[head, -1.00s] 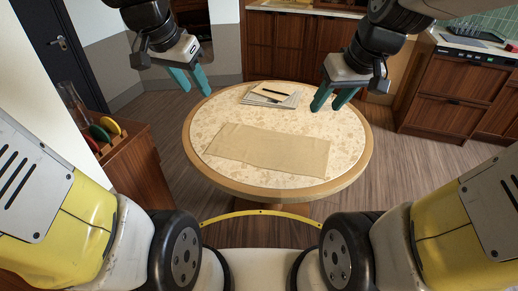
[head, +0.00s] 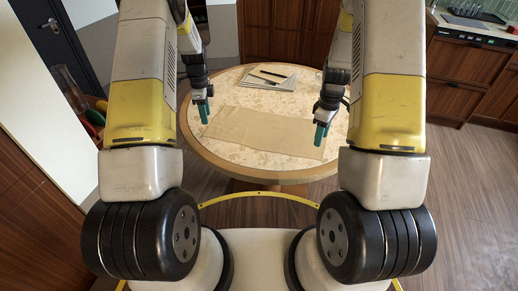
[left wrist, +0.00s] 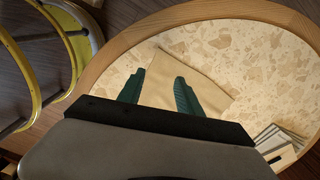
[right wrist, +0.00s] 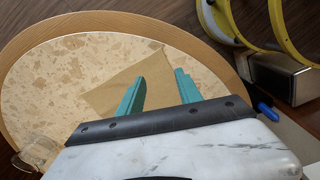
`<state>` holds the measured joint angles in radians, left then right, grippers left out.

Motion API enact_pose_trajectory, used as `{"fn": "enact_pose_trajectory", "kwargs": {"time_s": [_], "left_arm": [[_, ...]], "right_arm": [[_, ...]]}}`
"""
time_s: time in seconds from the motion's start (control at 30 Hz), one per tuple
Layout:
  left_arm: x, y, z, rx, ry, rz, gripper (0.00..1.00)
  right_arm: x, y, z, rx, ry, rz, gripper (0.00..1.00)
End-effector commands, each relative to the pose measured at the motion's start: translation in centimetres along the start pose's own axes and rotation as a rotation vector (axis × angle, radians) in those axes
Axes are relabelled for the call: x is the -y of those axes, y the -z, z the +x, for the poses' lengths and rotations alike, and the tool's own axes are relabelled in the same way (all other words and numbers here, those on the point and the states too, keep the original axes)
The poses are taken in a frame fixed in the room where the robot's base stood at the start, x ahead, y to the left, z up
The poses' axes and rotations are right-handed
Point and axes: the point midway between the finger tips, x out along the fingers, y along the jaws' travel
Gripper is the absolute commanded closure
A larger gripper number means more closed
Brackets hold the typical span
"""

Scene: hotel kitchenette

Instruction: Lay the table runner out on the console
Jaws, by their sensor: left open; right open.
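A beige table runner (head: 262,132) lies flat on the round table (head: 218,154), which has a speckled top and wooden rim. My left gripper (head: 204,112) is open at the runner's left end, and its green fingers point down. In the left wrist view the runner (left wrist: 185,72) shows between and beyond the open fingers (left wrist: 160,90). My right gripper (head: 321,134) is open at the runner's right end. In the right wrist view the runner (right wrist: 130,82) shows around the open fingers (right wrist: 158,85). I cannot tell whether either gripper touches the cloth.
A small stack of papers or books with a dark pen (head: 270,76) lies at the table's far side. Wooden cabinets (head: 290,30) stand behind. A clear glass item (right wrist: 38,150) shows at the table's edge in the right wrist view.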

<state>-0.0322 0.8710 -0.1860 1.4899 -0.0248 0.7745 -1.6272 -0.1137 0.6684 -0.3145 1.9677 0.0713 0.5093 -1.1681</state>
Motion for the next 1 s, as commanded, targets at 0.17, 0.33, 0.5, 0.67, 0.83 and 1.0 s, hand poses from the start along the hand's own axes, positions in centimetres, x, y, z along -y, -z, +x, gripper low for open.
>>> {"fn": "enact_pose_trajectory", "kwargs": {"time_s": [0.17, 0.33, 0.5, 0.67, 0.83, 1.0], "left_arm": [[-0.1, 0.0, 2.3, 0.001, -0.004, 0.003, 0.58], [-0.1, 0.0, 5.0, 0.001, -0.004, 0.002, 0.58], [-0.1, 0.0, 7.0, 0.000, -0.003, 0.002, 0.58], [0.0, 0.0, 7.8, 0.000, -0.001, 0.001, 0.58], [0.0, 0.0, 7.8, 0.000, 0.000, 0.001, 0.58], [0.0, 0.0, 7.8, 0.000, 0.000, 0.001, 0.58]], "right_arm": [[0.0, -0.1, 2.2, 0.003, 0.002, -0.001, 0.58], [0.0, -0.1, 5.0, 0.003, 0.002, 0.001, 0.58], [0.0, -0.1, 6.9, 0.002, 0.001, 0.000, 0.58], [0.0, 0.0, 7.7, 0.000, 0.000, 0.001, 0.58], [0.0, 0.0, 7.8, 0.000, 0.000, 0.000, 0.58], [0.0, 0.0, 7.7, 0.000, 0.000, 0.000, 0.58]]}}
